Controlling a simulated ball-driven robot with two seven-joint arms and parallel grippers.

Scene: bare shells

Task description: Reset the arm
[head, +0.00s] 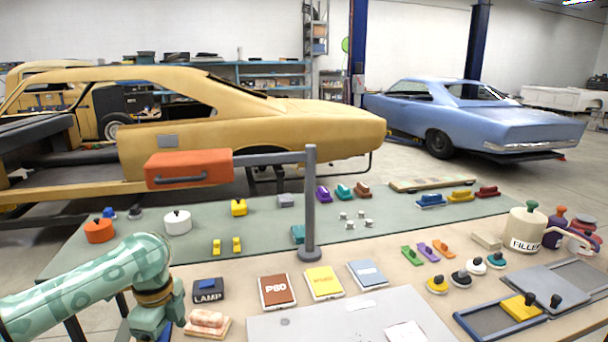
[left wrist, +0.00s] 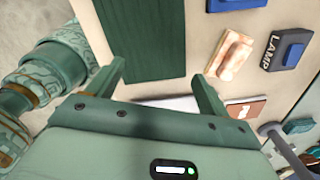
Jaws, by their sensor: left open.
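My left arm, pale green with a darker pattern, enters the head view from the left and bends down at the table's front left. The gripper's fingers are below that picture. In the left wrist view my left gripper (left wrist: 158,80) has its two green fingers wide apart, with nothing between them. A dark green panel (left wrist: 145,35) and a wooden block with a handle (left wrist: 233,52) lie beyond the fingers. The block also shows in the head view (head: 207,321), right of my wrist. My right gripper is in neither view.
A grey post (head: 310,200) carries an orange box (head: 188,168) on a bar above the table. The LAMP box (head: 208,290), the brown P80 pad (head: 277,291) and the filler tin (head: 526,230) stand on the crowded table (head: 390,270). Car shells stand behind.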

